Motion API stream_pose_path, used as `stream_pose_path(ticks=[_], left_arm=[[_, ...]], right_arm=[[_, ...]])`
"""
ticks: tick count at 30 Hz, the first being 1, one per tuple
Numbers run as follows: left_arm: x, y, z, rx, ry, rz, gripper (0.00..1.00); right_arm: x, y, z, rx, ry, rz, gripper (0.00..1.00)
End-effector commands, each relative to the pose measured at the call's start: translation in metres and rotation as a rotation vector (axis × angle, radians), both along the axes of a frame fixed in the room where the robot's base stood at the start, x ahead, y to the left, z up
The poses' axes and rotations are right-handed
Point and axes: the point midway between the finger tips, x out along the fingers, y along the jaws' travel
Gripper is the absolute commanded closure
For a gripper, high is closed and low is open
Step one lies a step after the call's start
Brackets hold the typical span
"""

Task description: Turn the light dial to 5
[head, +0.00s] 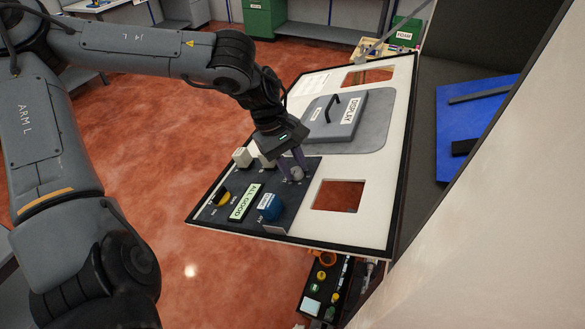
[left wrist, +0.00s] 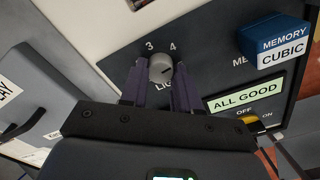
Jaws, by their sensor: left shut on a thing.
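The light dial (head: 297,173) is a small grey round knob on the dark control panel (head: 295,200). In the left wrist view the dial (left wrist: 160,68) sits between the two purple fingers of my left gripper (left wrist: 160,84). The fingers are shut on its sides. The numbers 3 and 4 show above the dial, and its label below is partly hidden by the fingers. A dark mark on its face points toward the right, but I cannot tell the exact setting. In the head view my left gripper (head: 291,166) reaches down to the panel. My right gripper is out of view.
Near the dial are the blue MEMORY CUBIC block (left wrist: 276,40), a green ALL GOOD screen (left wrist: 245,97) and a yellow OFF/ON switch (head: 223,200). A grey DISPLAY unit (head: 330,121) with a black handle lies farther back. The white board has rectangular openings (head: 340,196).

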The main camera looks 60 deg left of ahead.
Motion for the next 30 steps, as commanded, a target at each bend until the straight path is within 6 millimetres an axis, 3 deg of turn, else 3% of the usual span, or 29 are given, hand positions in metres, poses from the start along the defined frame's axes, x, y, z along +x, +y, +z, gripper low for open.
stream_pose_path(ticks=[15,30], left_arm=[[0.001,-0.001,0.001,0.112,-0.130,-0.427,1.00],[0.001,-0.002,0.002,0.159,-0.186,-0.611,1.00]], right_arm=[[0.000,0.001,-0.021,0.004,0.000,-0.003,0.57],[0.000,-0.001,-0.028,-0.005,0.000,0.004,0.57]])
